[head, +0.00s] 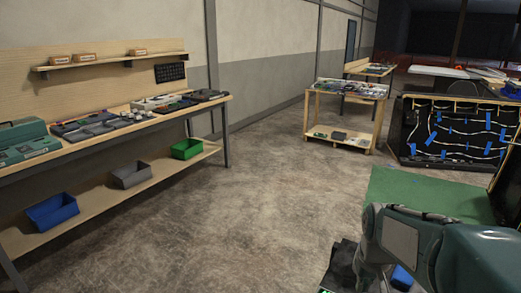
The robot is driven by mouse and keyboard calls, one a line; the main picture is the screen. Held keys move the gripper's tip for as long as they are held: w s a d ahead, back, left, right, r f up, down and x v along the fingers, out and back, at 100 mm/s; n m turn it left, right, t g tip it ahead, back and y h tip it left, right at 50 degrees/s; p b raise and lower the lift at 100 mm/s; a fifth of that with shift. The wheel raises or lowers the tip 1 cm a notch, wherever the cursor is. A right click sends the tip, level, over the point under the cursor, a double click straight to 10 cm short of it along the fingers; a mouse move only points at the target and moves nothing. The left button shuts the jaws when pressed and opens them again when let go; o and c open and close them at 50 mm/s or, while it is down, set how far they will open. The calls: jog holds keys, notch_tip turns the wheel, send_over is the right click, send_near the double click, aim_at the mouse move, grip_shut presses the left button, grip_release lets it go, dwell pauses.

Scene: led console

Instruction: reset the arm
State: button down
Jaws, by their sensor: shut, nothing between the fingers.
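Part of my arm (460,255), with teal and grey links, shows at the lower right of the head view. It is folded low and close to the camera, in front of a green surface. I cannot make out my gripper or its fingers in this view. A black console panel (455,135) with white strips and blue tape pieces stands at the right, beyond the green surface.
A long wooden workbench (85,140) stands at the left, with blue (52,211), grey (130,174) and green (187,149) bins on its lower shelf. A small wooden cart (345,110) stands at the back. The concrete floor (240,210) between them is clear.

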jog(key=s+a+r+t, duration=0.2)
jog(key=s+a+r, duration=0.1)
jog(key=s, duration=0.4)
jog(key=s+a+r+t, duration=0.2)
jog(key=s+a+r, duration=0.2)
jog(key=s, duration=0.3)
jog(key=shift+a+n, duration=0.3)
jog(key=shift+a, duration=0.2)
jog(key=shift+r, duration=0.1)
